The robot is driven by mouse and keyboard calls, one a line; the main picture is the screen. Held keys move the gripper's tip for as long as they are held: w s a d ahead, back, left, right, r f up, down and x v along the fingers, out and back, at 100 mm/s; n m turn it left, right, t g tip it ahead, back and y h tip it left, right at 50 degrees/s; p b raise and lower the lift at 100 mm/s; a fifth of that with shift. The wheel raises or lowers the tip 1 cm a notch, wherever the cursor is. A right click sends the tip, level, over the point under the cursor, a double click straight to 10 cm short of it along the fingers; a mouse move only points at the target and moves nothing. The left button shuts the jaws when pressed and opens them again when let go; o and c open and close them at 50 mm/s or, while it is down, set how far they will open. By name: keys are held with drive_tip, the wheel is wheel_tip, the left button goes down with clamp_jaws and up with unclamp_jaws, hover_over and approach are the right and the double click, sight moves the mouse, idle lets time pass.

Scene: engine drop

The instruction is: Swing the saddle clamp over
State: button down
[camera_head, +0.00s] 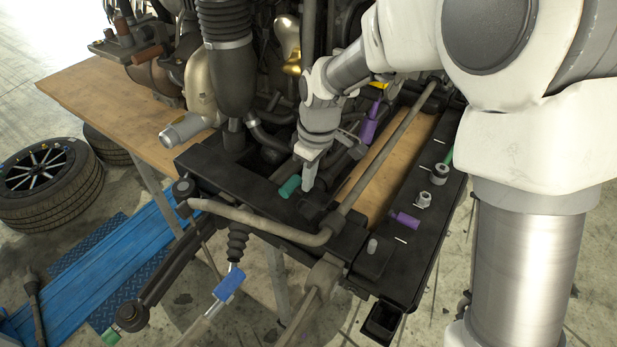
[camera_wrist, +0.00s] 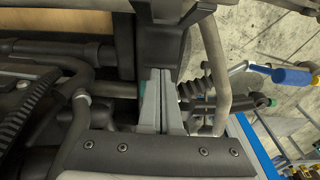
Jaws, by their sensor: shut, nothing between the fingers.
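My gripper (camera_head: 308,187) points down over the black subframe (camera_head: 385,258), its fingers together and empty. In the wrist view the grey fingers (camera_wrist: 162,72) lie side by side, tips close to a dark block (camera_wrist: 160,40). In the head view a small dark block (camera_head: 311,211) sits just below the fingertips, close to the bent grey bar (camera_head: 272,222). It may be the saddle clamp, but I cannot tell its parts apart. A dark bracket (camera_head: 345,224) surrounds the bar's bend. I cannot tell whether the fingertips touch anything.
A teal cylinder (camera_head: 289,187) lies just left of the fingers. Purple sleeves (camera_head: 369,122) (camera_head: 404,219) and loose metal fittings (camera_head: 439,174) are on the frame. The engine and hoses (camera_head: 228,70) crowd behind.

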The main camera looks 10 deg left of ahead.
drive_tip(key=shift+f, duration=0.1)
drive_tip(key=shift+d+b, duration=0.15)
drive_tip(key=shift+b, duration=0.3)
drive_tip(key=shift+s+d+y+b, duration=0.1)
drive_tip(key=shift+d+y+b, duration=0.1)
drive_tip(key=shift+y+b, duration=0.2)
